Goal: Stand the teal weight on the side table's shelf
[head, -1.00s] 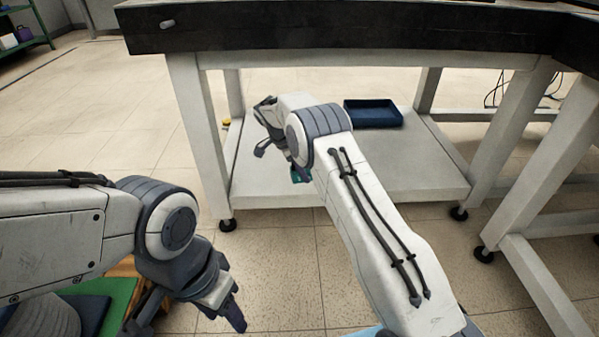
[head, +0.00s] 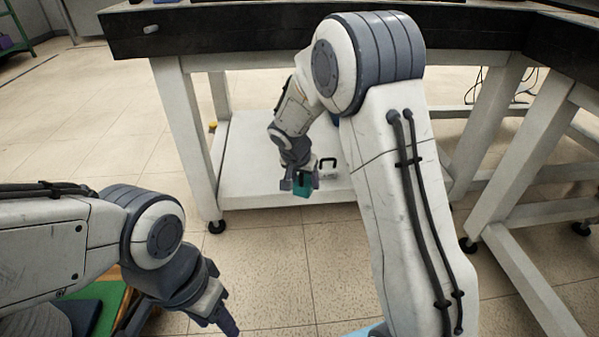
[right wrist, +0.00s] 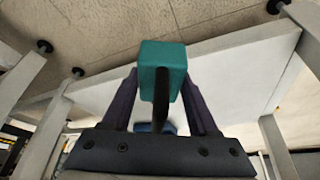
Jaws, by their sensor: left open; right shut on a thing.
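The teal weight (head: 303,188) is a small block with a dark handle. My right gripper (head: 300,183) is shut on it, and the weight hangs at the fingertips. In the right wrist view the weight (right wrist: 161,58) shows beyond the two purple fingers (right wrist: 160,98), with its dark handle between them. The side table's white low shelf (head: 245,165) shows behind it. In the head view the weight overlaps the shelf near its front edge; I cannot tell the gap below it. My left gripper (head: 217,312) is open and empty, low at the left, away from the table.
A small thing with a black handle (head: 328,161) is on the shelf just right of the weight. Table legs (head: 188,140) flank the shelf, and the dark tabletop (head: 230,28) is above. The shelf's left part is clear.

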